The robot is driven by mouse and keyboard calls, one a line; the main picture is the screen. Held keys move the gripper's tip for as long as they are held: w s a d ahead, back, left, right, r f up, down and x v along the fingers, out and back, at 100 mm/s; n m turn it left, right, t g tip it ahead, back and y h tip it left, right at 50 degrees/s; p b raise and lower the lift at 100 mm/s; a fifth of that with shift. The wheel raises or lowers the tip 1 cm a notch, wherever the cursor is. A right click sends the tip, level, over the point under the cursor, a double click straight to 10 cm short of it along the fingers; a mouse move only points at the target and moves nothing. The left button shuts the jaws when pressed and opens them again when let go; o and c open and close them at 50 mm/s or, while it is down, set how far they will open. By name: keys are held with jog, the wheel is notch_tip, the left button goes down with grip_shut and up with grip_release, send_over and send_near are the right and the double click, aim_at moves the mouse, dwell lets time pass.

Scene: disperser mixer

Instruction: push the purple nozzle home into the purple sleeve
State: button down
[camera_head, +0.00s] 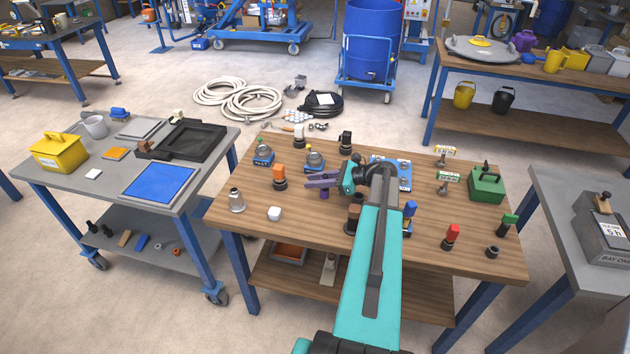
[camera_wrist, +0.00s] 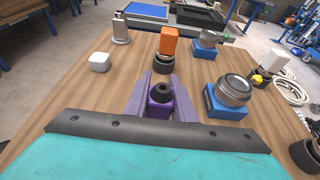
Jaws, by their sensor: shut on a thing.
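My gripper (camera_head: 314,180) is over the left-middle of the wooden table, its purple jaws pointing left. In the wrist view my gripper (camera_wrist: 160,90) has a jaw on each side of a purple block-like piece with a dark round top, which I take as the purple nozzle (camera_wrist: 159,101). The jaws are shut on it. In the head view a small purple part (camera_head: 324,195) shows just below the jaws; I cannot tell whether it is the nozzle or the sleeve. No separate purple sleeve can be made out, nor any gap or seating below the nozzle.
An orange-topped dark piece (camera_head: 279,177) stands close left of the jaws. A blue-based metal unit (camera_head: 315,161) stands just behind. A white cube (camera_head: 274,214) and a metal fitting (camera_head: 236,201) are front left. The table's front-left area is mostly clear.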

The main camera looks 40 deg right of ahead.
jog(key=shift+f, duration=0.3)
jog(key=c, duration=1.4)
grip_release()
jog(key=b+v, duration=0.3)
jog(key=v, duration=1.1)
jog(key=shift+b, duration=0.4)
